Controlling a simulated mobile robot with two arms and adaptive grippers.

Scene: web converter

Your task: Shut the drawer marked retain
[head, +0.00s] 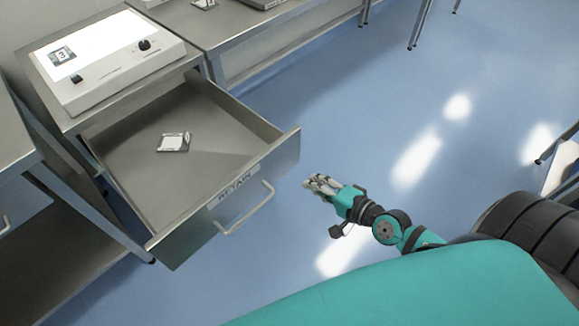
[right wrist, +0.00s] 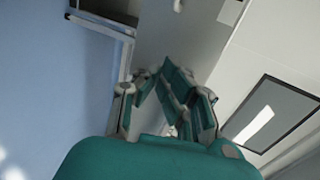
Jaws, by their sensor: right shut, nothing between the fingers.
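The drawer marked RETAIN (head: 278,160) stands pulled far out of a metal cabinet in the head view. Its label (head: 236,188) and bar handle (head: 247,210) are on the front panel. A small pale packet (head: 173,142) lies on the drawer floor. My right gripper (head: 312,183) is to the right of the drawer front, apart from it, with its fingers shut and empty. In the right wrist view my right gripper's fingers (right wrist: 160,82) show close up, with grey metal furniture beyond. My left gripper is not in view.
A white device (head: 110,62) with a lit top and knobs sits on the cabinet above the drawer. Another metal bench (head: 220,22) stands behind it. A bench edge (head: 14,135) is at the left. Open blue floor (head: 380,110) lies to the right of the drawer.

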